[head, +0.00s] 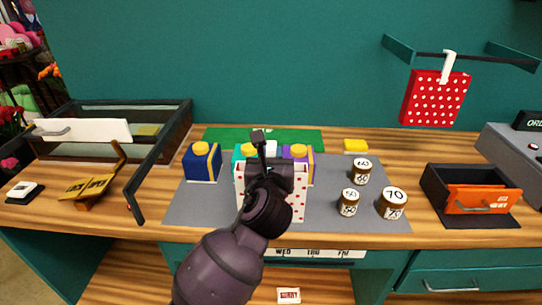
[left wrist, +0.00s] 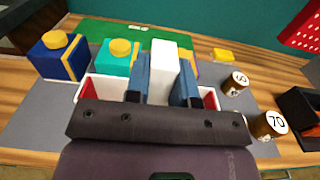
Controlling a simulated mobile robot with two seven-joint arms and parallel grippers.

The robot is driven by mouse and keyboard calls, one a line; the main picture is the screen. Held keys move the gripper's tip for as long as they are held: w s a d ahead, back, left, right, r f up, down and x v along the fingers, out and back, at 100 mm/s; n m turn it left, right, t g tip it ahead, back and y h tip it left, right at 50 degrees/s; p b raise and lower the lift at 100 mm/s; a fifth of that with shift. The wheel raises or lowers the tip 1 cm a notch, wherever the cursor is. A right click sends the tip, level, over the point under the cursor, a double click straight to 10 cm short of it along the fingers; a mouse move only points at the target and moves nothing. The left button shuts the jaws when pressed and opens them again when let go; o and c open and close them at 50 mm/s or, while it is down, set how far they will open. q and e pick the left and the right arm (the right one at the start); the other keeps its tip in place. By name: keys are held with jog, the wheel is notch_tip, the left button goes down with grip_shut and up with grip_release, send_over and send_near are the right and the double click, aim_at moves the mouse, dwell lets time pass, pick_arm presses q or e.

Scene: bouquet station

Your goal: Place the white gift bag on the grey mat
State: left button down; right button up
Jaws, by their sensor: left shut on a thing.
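The white gift bag (head: 299,205) has red dots and stands upright over the front of the grey mat (head: 335,215), mostly hidden behind my left arm. I cannot tell whether its base touches the mat. My left gripper (head: 265,155) is above the bag. In the left wrist view, the gripper's two blue-grey fingers (left wrist: 164,88) are shut on the bag's white handle (left wrist: 163,62). The bag's white rim and red inside (left wrist: 92,88) show on both sides below the fingers. My right gripper is not in view.
Blue (head: 202,162), teal (head: 241,152) and purple (head: 299,152) boxes with yellow tops stand behind the bag. Several numbered jars (head: 392,203) are on the mat's right. A red dotted bag (head: 436,98) hangs at the back right. An open black box (head: 466,190) stands right.

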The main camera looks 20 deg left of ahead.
pick_arm(q)
jog(key=c, duration=1)
grip_release()
jog(key=shift+r, duration=0.1)
jog(key=v, duration=1.2)
jog(key=s+a+f+n+g+h, duration=0.1)
jog(key=a+f+n+g+h, duration=0.15)
jog(key=f+n, duration=0.6)
jog(key=s+a+f+n+g+h, duration=0.25)
jog(key=f+n, duration=0.35)
jog(key=f, duration=0.5)
jog(key=s+a+f+n, duration=0.3)
jog(key=f+n, duration=0.1)
jog(key=n, duration=0.1)
jog(key=s+a+f+n, duration=0.2)
jog(key=s+f+n, duration=0.1)
jog(key=n, duration=0.3)
jog(key=s+a+f+n, duration=0.3)
jog(key=f+n, duration=0.1)
jog(key=n, duration=0.2)
jog(key=shift+s+a+f+g, duration=0.3)
jog(key=shift+s+a+f, duration=0.05)
jog(key=shift+f, duration=0.05)
